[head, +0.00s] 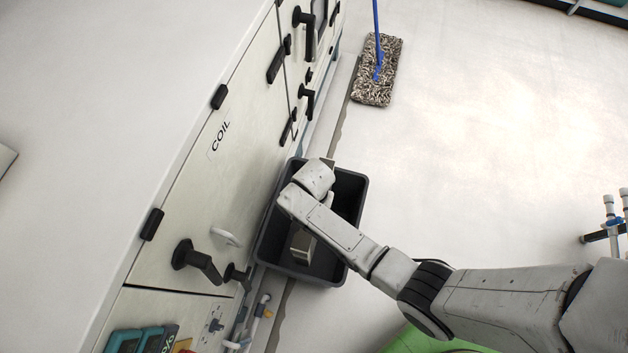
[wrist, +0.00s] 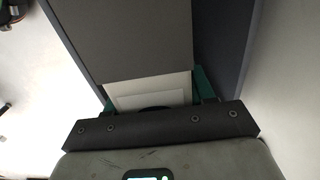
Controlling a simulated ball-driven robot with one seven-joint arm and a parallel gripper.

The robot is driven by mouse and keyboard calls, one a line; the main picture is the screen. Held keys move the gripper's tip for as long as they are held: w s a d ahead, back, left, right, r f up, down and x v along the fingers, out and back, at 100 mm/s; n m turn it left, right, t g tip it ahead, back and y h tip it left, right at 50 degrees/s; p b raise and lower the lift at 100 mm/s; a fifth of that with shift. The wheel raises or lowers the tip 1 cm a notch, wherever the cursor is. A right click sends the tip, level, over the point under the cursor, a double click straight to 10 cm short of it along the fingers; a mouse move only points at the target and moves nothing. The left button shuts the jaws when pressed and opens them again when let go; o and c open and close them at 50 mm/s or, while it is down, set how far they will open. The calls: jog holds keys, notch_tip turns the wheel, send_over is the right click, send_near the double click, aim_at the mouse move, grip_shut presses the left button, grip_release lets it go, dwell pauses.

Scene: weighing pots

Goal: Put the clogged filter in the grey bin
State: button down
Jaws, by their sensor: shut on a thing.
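The grey bin (head: 357,183) stands on the floor against the cabinet in the head view, with my arm reaching over it. Pale box-like parts of the clogged filter (head: 302,248) show beside my arm, over the bin's opening. In the wrist view, the filter (wrist: 125,40) has a broad dull grey face and a white edge. My gripper (wrist: 153,95), with green fingertips, is shut on that white edge. The bin's dark wall (wrist: 232,45) shows to the right of the filter. My arm hides much of the filter and the fingers in the head view, so I cannot tell whether the filter touches the bin's floor.
A pale cabinet with a door marked COIL (head: 190,165) and black handles (head: 195,260) stands left of the bin. A mop (head: 378,75) with a blue handle lies beyond the bin. The floor right of the bin is clear.

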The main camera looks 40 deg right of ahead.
jog(key=shift+f, duration=0.2)
jog(key=shift+c, duration=1.6)
grip_release()
notch_tip(320, 180, up, 11)
jog(key=shift+f+p, duration=0.1)
jog(key=shift+p, duration=1.05)
jog(key=s+d+r+n, duration=0.3)
jog(key=s+r+n, duration=0.1)
jog(key=s, duration=0.3)
jog(key=shift+s+d+r, duration=0.15)
jog(key=shift+d+r, duration=0.1)
jog(key=shift+d, duration=0.05)
jog(key=s+d+r+n, duration=0.1)
jog(key=s+r+n, duration=0.1)
jog(key=s, duration=0.1)
jog(key=s+d+r+n, duration=0.2)
jog(key=s+r, duration=0.1)
jog(key=s+d+r+n+t, duration=0.1)
jog(key=s+r+n, duration=0.1)
jog(key=s+r, duration=0.1)
jog(key=shift+s+d+p, duration=0.1)
jog(key=shift+d+p, duration=0.1)
jog(key=shift+p, duration=0.15)
jog(key=shift+c, duration=0.2)
